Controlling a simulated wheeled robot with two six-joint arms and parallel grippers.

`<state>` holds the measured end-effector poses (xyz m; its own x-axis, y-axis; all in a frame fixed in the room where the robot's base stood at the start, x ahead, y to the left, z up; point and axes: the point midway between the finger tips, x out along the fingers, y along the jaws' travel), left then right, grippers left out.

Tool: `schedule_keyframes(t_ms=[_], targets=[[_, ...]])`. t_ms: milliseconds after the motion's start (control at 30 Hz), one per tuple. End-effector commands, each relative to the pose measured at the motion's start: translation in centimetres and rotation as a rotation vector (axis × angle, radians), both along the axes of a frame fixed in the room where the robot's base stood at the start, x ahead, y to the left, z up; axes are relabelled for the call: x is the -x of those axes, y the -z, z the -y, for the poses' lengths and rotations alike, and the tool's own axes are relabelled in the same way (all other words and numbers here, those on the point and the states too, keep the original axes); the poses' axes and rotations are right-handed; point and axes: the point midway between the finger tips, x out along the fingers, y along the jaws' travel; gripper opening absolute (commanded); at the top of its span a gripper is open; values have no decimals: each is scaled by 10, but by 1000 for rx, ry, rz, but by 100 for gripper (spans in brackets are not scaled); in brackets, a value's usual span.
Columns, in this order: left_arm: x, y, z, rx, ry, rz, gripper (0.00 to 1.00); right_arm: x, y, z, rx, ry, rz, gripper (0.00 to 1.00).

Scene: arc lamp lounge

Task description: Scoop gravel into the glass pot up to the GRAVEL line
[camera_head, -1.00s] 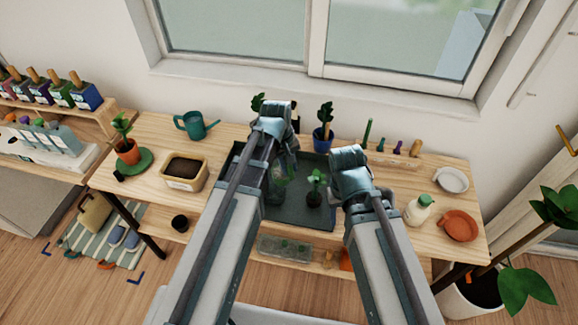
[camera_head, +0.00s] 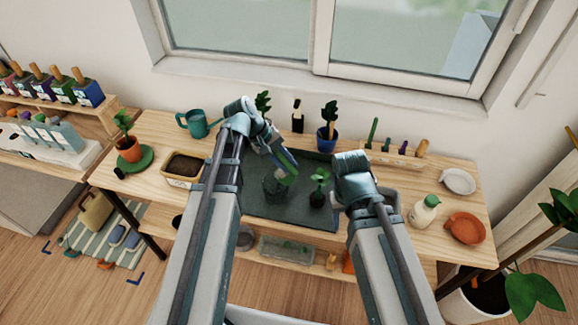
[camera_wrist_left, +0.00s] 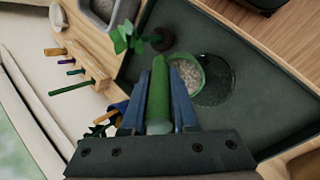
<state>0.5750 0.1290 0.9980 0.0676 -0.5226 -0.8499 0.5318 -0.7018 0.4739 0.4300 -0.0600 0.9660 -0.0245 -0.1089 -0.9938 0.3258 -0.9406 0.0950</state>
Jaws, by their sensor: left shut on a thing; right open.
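My left gripper (camera_head: 270,145) is shut on the handle of a green scoop (camera_wrist_left: 158,88). The scoop holds pale gravel (camera_wrist_left: 186,73) in its bowl. In the wrist view the bowl overlaps the near rim of the glass pot (camera_wrist_left: 222,85). The clear glass pot (camera_head: 272,192) stands on the dark tray (camera_head: 300,217) in the head view, below the scoop. Its inside looks dark; its GRAVEL line cannot be made out. My right gripper (camera_head: 355,195) is open at the tray's right side, its fingers mostly hidden by its wrist.
A small dark-potted plant (camera_head: 318,195) stands on the tray right of the glass pot. A grey bin (camera_wrist_left: 100,8) is partly visible beyond it.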

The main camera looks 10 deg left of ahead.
Motion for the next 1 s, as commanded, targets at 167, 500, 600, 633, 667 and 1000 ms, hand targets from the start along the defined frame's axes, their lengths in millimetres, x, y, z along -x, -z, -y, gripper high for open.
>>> schedule_keyframes(t_ms=[167,500,600,633,667,1000], targets=[[-1,1,-4,68,-2,-2,0,0,9,0,0,0,0,50],[-1,0,-9,169,-1,-5,0,0,22,0,0,0,0,50],[-1,0,-11,196,-2,-6,0,0,26,0,0,0,0,50],[-1,0,-11,204,-1,-7,0,0,27,0,0,0,0,50],[-1,0,-12,212,-1,-7,0,0,28,0,0,0,0,50],[-1,0,-16,291,-1,-10,0,0,41,0,0,0,0,50]])
